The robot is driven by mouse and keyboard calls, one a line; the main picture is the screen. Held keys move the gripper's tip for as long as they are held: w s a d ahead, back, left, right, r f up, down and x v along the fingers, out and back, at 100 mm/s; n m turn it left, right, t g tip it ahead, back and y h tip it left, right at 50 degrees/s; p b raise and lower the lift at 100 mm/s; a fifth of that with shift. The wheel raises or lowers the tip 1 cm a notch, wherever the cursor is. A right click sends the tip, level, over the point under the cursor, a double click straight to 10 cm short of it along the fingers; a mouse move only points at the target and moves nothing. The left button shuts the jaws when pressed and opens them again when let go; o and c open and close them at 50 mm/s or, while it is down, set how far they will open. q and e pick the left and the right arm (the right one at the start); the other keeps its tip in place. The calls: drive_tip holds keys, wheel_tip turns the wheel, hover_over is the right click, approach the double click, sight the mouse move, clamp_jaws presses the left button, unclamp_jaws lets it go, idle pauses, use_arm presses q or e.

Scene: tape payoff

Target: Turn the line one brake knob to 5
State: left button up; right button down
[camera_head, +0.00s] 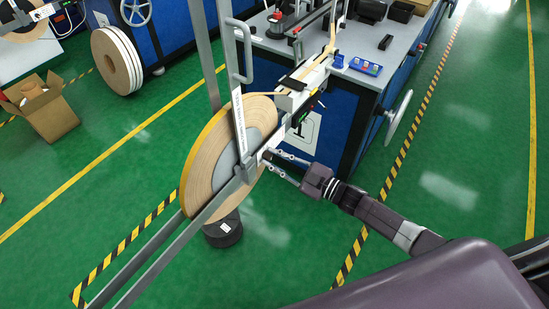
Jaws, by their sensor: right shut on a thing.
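A large tape reel (208,160) with a tan wound face and yellow edge hangs upright in a grey metal frame (243,140). My right gripper (269,157) comes in from the right at the reel's hub. Its fingers are closed around the small brake knob at the end of the hub. The fingers and the frame hide most of the knob, and its scale and setting are too small to read. My left gripper is not in view.
A blue machine (352,125) with a grey top stands behind the reel, with a handwheel (398,118) on its right side. A black round weight (223,230) is below the reel. A cardboard box (45,108) stands at the left. The green floor (440,185) at the right is clear.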

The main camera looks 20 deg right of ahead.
drive_tip(key=m, duration=0.9)
drive_tip(key=shift+f+m, duration=0.1)
drive_tip(key=shift+m, duration=0.3)
idle(0.4)
drive_tip(key=c, duration=1.7)
unclamp_jaws()
drive_tip(key=shift+c, duration=0.2)
drive_tip(key=shift+s, duration=0.1)
drive_tip(key=v, duration=1.2)
drive_tip(key=shift+f, duration=0.1)
